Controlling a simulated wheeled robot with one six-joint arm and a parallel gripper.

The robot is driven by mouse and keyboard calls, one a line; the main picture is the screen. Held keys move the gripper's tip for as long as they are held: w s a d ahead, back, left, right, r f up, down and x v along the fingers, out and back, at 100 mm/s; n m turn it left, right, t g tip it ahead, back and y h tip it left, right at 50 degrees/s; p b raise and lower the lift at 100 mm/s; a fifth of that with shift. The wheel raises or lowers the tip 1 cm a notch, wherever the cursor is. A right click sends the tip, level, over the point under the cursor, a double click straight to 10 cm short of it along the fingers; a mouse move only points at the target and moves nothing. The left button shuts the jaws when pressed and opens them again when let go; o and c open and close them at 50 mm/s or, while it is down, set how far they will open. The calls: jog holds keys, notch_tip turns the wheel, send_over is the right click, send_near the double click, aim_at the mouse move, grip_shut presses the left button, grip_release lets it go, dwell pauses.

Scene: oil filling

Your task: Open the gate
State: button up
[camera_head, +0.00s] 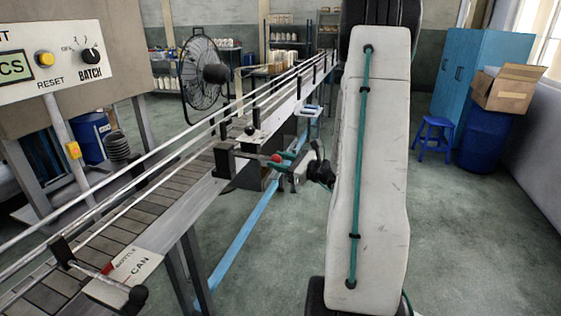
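A dark bracket (224,160) sits at the conveyor's right side, with a rod ending in a red knob (276,158). It may be the gate's handle; no part is clearly marked as the gate. The fingers are small and overlap the knob in the picture. I cannot tell whether they touch it or are closed on it. A second lever with a black knob (138,296) stands at the near end by a BOTTLE/CAN label (130,266).
The conveyor (110,236) with metal rails runs from near left to far centre. A control box (60,62) stands at left, a fan (201,72) behind. A blue stool (432,137), barrel (486,138) and cardboard box (508,88) are at right. Open floor lies right of my arm.

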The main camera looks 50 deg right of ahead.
jog(key=shift+o, duration=0.7)
jog(key=s+d, duration=0.1)
jog(key=s, duration=0.6)
jog(key=shift+s+d, duration=0.3)
jog(key=shift+f, duration=0.1)
